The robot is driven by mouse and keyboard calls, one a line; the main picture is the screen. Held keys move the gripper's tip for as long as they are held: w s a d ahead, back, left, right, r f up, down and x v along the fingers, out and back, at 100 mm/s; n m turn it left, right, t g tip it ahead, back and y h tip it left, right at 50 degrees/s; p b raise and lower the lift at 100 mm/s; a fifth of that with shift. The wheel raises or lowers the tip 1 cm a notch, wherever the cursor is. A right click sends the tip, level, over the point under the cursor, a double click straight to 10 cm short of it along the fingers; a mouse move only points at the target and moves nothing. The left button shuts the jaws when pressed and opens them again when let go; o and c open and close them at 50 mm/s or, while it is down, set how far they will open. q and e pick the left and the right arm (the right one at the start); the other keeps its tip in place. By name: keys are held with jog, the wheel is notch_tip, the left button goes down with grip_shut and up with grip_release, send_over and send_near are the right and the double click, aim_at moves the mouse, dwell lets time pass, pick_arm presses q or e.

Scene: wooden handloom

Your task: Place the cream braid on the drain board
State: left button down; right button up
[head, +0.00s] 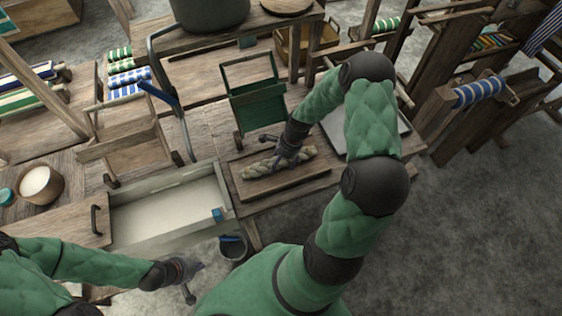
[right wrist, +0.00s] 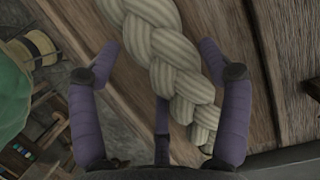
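The cream braid (head: 279,161) lies on a wooden board (head: 262,186) at the table's front edge in the head view. In the right wrist view the braid (right wrist: 165,55) runs from the top down between my fingers. My right gripper (head: 284,158) is over the braid's middle in the head view. In the right wrist view its purple fingers (right wrist: 165,70) are spread wide, one on each side of the braid, with a gap to it. My left gripper (head: 190,281) is low at the front left, away from the braid; its fingers are too small to read.
A shallow pale basin (head: 170,212) is left of the board, with a dark bucket (head: 233,248) below its front edge. A green rack (head: 256,98) stands behind the braid. A grey tray (head: 338,138) lies to the right, partly behind my right arm.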

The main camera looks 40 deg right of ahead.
jog(key=shift+o, duration=0.7)
jog(key=shift+r, duration=0.1)
jog(key=shift+r, duration=0.25)
jog(key=p+v, duration=0.2)
jog(key=v, duration=0.9)
jog(key=shift+d+r, duration=0.2)
jog(key=shift+r, duration=0.1)
jog(key=shift+s, duration=0.1)
